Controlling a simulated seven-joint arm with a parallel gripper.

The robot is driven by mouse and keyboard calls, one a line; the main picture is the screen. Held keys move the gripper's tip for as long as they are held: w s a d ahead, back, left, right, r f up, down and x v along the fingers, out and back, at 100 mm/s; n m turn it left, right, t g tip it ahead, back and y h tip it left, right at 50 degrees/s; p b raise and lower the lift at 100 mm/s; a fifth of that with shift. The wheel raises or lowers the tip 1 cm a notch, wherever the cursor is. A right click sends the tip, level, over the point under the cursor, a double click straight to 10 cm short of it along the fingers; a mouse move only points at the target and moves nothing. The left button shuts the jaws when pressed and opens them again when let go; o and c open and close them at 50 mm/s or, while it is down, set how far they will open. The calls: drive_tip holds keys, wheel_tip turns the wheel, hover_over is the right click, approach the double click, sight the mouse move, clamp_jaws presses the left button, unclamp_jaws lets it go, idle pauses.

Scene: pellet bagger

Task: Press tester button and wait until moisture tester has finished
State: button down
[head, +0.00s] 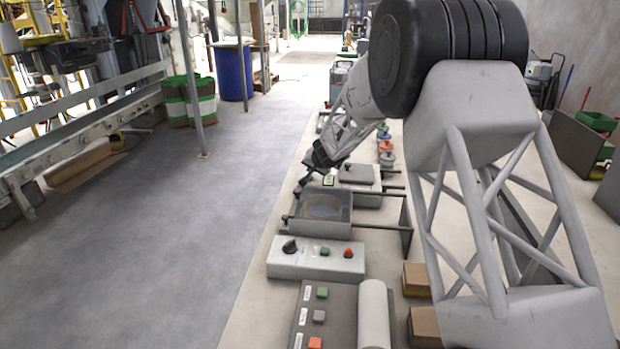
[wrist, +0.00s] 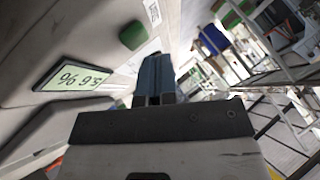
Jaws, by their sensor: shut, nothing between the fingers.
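The moisture tester (head: 359,174) is a grey box with a dark lid on the bench in the head view. Its lit pale-green display (head: 328,180) faces the front. In the wrist view the display (wrist: 74,78) shows a figure with a percent sign, upside down and hard to read exactly. A green button (wrist: 133,35) sits beside the display and stands out in the wrist view. My gripper (head: 303,183) is at the tester's left front, with its fingers (wrist: 155,72) shut and empty. The fingertips appear beside the button, apart from it in the picture; the depth gap is unclear.
A control box with knobs (head: 316,259) and a panel with coloured buttons (head: 318,318) are nearer. Coloured-lid jars (head: 386,146) stand behind. The floor (head: 190,220) to the left is clear.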

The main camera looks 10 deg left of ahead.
sight(310, 178)
drive_tip(key=shift+s+f, duration=0.2)
drive_tip(key=shift+f, duration=0.65)
drive_tip(key=shift+s+f, duration=0.15)
drive_tip(key=shift+f, duration=0.65)
drive_tip(key=shift+s+a, duration=0.15)
idle(0.7)
drive_tip(key=shift+r, duration=0.2)
drive_tip(key=shift+a+r, duration=0.1)
drive_tip(key=shift+r, duration=1.35)
drive_tip(key=shift+w+r, duration=0.15)
drive_tip(key=shift+r, duration=0.6)
drive_tip(key=shift+w+r, duration=0.1)
drive_tip(key=shift+r, duration=0.65)
drive_tip(key=shift+d+r, duration=0.1)
drive_tip(key=shift+d, duration=0.1)
